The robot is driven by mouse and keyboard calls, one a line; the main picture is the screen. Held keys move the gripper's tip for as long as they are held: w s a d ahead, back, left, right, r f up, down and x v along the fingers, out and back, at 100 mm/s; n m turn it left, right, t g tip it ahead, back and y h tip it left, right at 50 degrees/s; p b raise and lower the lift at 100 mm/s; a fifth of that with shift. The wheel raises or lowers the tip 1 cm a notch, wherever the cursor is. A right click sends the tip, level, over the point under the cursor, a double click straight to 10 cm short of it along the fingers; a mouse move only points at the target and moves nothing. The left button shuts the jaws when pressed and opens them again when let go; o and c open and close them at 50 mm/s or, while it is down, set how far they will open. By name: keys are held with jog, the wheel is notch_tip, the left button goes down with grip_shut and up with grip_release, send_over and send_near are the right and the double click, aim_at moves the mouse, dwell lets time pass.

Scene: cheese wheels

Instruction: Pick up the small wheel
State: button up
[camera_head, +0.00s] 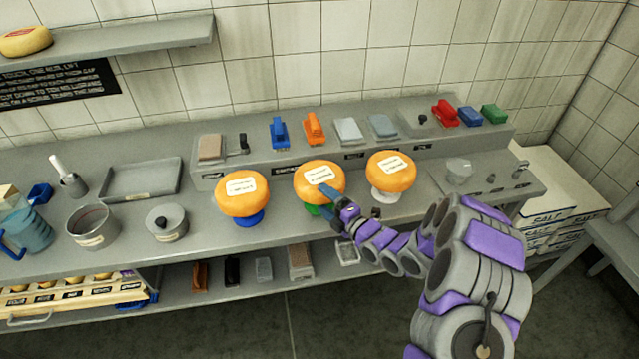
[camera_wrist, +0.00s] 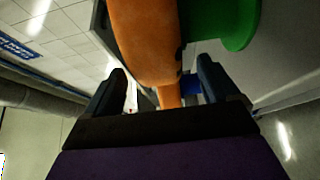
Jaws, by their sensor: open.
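Three orange cheese wheels with white labels stand on the counter. The left wheel (camera_head: 240,202) is on a blue stand (camera_head: 250,219), the middle wheel (camera_head: 312,186) on a green stand (camera_head: 313,210), and the right wheel (camera_head: 391,160) on a white stand (camera_head: 386,195). I cannot tell surely which is the small one; the right wheel looks slightly smaller. My gripper (camera_head: 328,203) is open at the near right side of the middle wheel. In the wrist view, an orange wheel (camera_wrist: 145,40) extends between the open fingers, with the green stand (camera_wrist: 225,25) beside it. Contact is unclear.
A raised ledge behind carries colored blocks, including a red one (camera_head: 445,113). A scale-like glass dish (camera_head: 459,168) is at right. A lower shelf runs under the counter.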

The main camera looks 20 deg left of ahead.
jog(key=shift+x, duration=0.75)
jog(key=shift+c, duration=0.4)
grip_shut()
